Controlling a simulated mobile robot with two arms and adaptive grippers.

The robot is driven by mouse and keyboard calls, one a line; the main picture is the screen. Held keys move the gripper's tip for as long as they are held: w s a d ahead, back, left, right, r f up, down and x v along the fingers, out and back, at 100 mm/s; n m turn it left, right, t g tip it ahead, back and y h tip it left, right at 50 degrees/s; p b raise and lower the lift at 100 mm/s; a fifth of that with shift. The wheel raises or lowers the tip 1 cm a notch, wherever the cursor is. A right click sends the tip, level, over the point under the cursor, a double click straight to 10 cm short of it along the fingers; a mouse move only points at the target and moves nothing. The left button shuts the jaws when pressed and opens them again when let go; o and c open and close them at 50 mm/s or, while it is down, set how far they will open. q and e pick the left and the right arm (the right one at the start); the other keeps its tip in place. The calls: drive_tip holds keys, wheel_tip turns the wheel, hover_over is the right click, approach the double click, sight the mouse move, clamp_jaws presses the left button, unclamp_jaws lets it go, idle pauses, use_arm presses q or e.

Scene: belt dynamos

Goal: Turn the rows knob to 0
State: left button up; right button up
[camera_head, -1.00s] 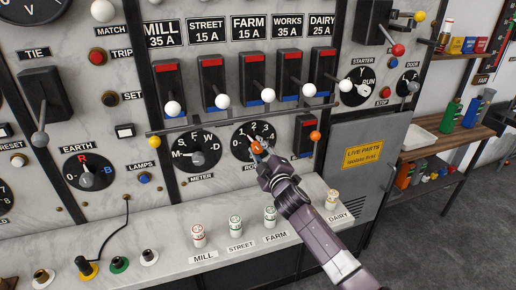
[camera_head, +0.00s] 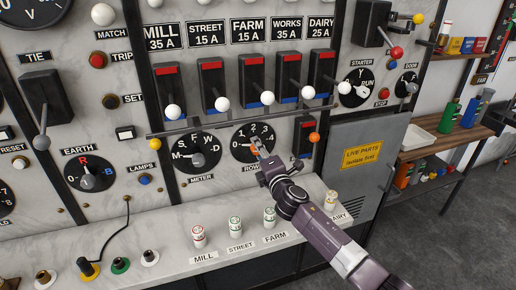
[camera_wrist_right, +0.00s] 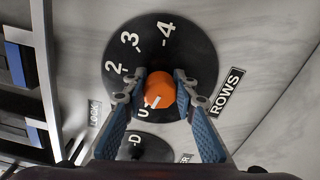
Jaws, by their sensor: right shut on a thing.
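The rows knob is orange and sits on a round black dial (camera_head: 268,131) marked with numbers. In the right wrist view the knob (camera_wrist_right: 161,91) stands between the two blue-grey fingers of my right gripper (camera_wrist_right: 160,96), which is shut on its sides. A white line on the knob points down-left, toward the 0 mark beside the left finger. The 2, 3 and 4 show clearly; the 1 is hard to make out there. In the head view my right gripper (camera_head: 259,150) covers much of the knob. My left gripper is not in view.
The meter dial (camera_head: 196,152) is on the left. Capped fuses (camera_head: 269,217) stand on the ledge below.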

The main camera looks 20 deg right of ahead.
drive_tip(key=shift+n, duration=0.3)
drive_tip(key=o, duration=1.2)
drive_tip(key=shift+c, duration=0.2)
drive_tip(key=shift+s, duration=0.1)
drive_tip(key=s, duration=1.1)
drive_tip(key=shift+s+d, duration=0.25)
drive_tip(key=shift+s, duration=0.15)
